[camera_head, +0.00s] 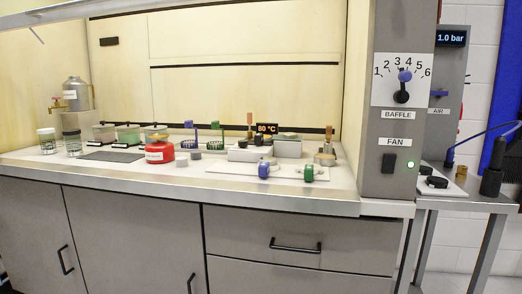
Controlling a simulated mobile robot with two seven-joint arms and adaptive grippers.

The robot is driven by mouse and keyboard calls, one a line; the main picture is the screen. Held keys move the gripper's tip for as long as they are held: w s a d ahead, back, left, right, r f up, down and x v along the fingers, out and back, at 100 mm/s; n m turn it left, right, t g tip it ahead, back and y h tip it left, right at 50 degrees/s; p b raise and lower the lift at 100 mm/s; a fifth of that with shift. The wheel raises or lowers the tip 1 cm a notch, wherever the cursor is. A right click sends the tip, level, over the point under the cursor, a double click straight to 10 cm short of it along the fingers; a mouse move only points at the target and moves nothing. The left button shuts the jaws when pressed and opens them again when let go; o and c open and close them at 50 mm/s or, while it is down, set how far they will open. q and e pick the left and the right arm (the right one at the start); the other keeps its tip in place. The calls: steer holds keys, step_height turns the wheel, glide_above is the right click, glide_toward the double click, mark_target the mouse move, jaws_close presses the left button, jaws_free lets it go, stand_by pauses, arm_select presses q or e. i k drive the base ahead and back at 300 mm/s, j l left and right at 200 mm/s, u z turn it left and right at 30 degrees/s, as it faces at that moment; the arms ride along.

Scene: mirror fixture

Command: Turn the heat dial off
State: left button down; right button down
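A small display (267,128) reading "80 °C" in orange stands on the fume hood's work surface, right of centre. Under it is a low white unit (242,155) with small dark knob-like parts (259,140) on top. No heat label is readable, so I cannot tell which part is the heat dial or how it is set. A white box-like unit (289,149) stands just to the right. Neither of my grippers shows in this view.
The baffle dial (405,77), fan switch (390,163) and lit green lamp (410,164) are on the right post. A red container (160,152), jars (47,142) and a metal urn (76,95) stand left. A blue-handled item (264,170) and green-handled item (308,173) lie in front.

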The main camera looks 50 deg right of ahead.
mark_target(243, 144)
steer(key=z, duration=1.6)
steer(key=j, duration=0.1)
